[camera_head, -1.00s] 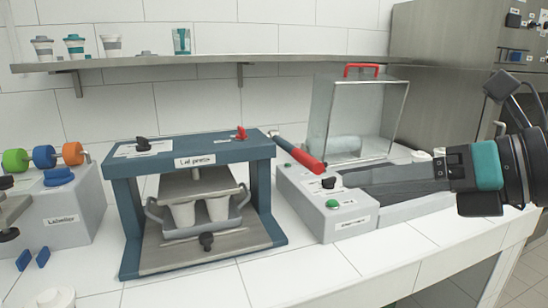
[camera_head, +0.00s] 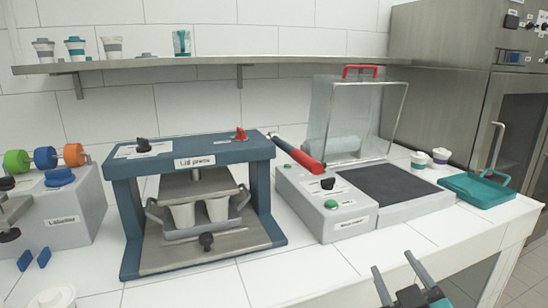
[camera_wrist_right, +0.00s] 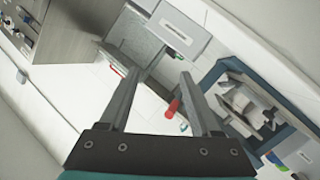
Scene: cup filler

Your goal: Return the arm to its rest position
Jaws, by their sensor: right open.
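My right gripper (camera_head: 392,263) shows at the bottom right of the head view, in front of the counter's front edge. Its two dark fingers point up and stand apart, with nothing between them. In the right wrist view the open fingers (camera_wrist_right: 163,76) are also apart and empty, with the counter machines beyond them. They touch nothing that I can see. Most of the right arm is out of the head view. My left gripper is in neither view.
The blue lid press (camera_head: 190,152) holds two white cups (camera_head: 218,209). The grey machine (camera_head: 345,222) has a dark plate and a raised clear cover (camera_head: 360,115). A teal tray (camera_head: 480,190) and small lidded cups (camera_head: 440,156) are at right. The labeller (camera_head: 65,215) is at left.

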